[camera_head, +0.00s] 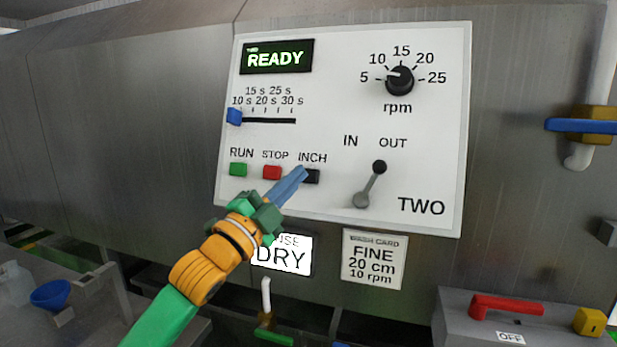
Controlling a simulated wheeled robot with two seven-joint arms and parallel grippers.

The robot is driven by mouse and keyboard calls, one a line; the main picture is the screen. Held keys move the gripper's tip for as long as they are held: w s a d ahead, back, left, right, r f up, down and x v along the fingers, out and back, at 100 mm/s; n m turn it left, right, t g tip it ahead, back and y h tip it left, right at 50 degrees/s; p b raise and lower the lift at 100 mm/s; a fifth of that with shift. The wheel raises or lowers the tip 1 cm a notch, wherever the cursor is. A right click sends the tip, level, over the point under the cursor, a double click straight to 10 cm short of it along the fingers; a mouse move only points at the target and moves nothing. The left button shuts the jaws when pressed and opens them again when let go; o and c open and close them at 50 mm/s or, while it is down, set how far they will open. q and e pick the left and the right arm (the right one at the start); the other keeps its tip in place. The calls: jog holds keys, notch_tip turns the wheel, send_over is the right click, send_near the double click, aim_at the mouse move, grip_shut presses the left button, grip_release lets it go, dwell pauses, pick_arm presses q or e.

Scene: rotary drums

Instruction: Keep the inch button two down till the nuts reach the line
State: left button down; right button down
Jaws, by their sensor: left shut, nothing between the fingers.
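The white control panel (325,205) marked TWO is on the grey metal front. Its black INCH button (313,177) is to the right of the red STOP button (272,172) and green RUN button (238,169). My left gripper (302,172) is shut and empty, its blue fingertips at the left edge of the INCH button. I cannot tell whether they touch or press it. No nuts and no line are visible. My right gripper is not in view.
The panel also has a blue time slider (234,116), an rpm knob (400,80) and an IN/OUT lever (371,183). A wash card (374,259) reads FINE, 20 cm, 10 rpm. A red handle (506,305) sits on a grey box at lower right. A blue funnel (51,294) is at lower left.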

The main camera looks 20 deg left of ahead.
pick_arm(q)
jog(key=shift+s+r, duration=0.25)
jog(key=shift+s, duration=0.45)
jog(key=shift+s+r, duration=0.25)
jog(key=shift+s, duration=0.45)
